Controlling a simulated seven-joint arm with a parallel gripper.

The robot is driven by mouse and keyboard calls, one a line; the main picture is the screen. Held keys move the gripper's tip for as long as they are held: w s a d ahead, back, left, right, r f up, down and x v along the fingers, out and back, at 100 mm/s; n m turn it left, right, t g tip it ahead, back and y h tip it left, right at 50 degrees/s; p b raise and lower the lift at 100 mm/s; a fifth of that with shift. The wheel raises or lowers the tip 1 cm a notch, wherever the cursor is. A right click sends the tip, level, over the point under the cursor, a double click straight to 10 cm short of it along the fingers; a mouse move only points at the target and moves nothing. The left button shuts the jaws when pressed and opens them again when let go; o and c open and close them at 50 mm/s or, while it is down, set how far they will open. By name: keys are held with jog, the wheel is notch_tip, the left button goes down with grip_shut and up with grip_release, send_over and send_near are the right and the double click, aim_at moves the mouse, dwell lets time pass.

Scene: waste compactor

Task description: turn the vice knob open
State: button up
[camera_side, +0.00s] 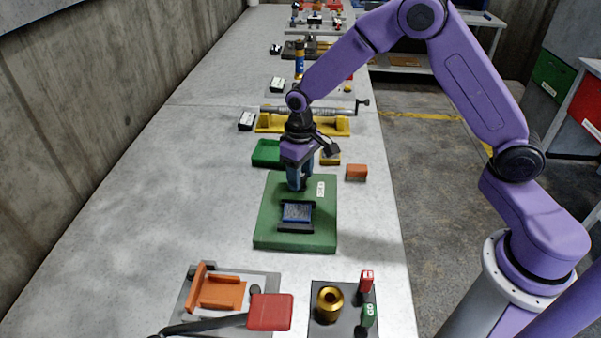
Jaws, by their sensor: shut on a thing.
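The vice sits on a green base block (268,234) in the middle of the bench. Its dark jaws (296,227) stand around a blue piece (297,212) near the front of the block. My gripper (297,186) points down over the back part of the same block, behind the jaws. Its fingers are shut on the vice knob, which they largely hide. How far the knob is turned cannot be seen.
A green tray (266,153) and an orange block (356,172) lie just behind the vice. A yellow stand (270,124) with a metal rod is farther back. In front are an orange fixture (222,294), a red-ended lever (270,312) and a brass knob (329,304). The bench left is clear.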

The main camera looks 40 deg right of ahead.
jog(key=m, duration=0.6)
jog(key=shift+m, duration=0.3)
jog(key=m, duration=0.5)
jog(key=shift+m, duration=0.3)
jog(key=o, duration=1.1)
jog(key=shift+c, duration=0.2)
jog(key=shift+r, duration=0.1)
notch_tip(320, 180, up, 17)
jog(key=shift+r, duration=0.15)
